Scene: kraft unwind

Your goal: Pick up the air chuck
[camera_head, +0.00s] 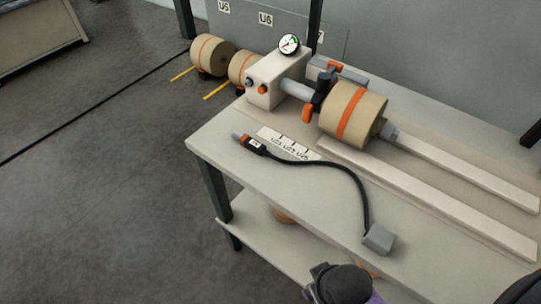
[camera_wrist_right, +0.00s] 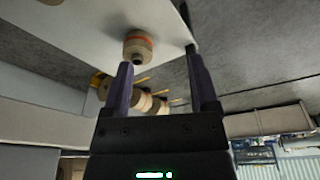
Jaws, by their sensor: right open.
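The air chuck (camera_head: 250,143), a small grey, orange and black piece with a white label, lies on the pale bench top (camera_head: 215,138) near its left edge. A black hose (camera_head: 345,172) curves from it to a grey block (camera_head: 379,239) near the front edge. In the right wrist view my right gripper (camera_wrist_right: 159,60) has its two purple fingers wide apart, with nothing between them. I cannot make out the air chuck in that view. My left gripper is not seen.
A kraft roll (camera_head: 352,112) with an orange band sits on a shaft beside a grey box (camera_head: 276,80) with a gauge (camera_head: 289,44). A marked white strip (camera_head: 289,143) lies behind the hose. Two pale rails (camera_head: 440,205) run right. More rolls (camera_head: 212,55) stand behind.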

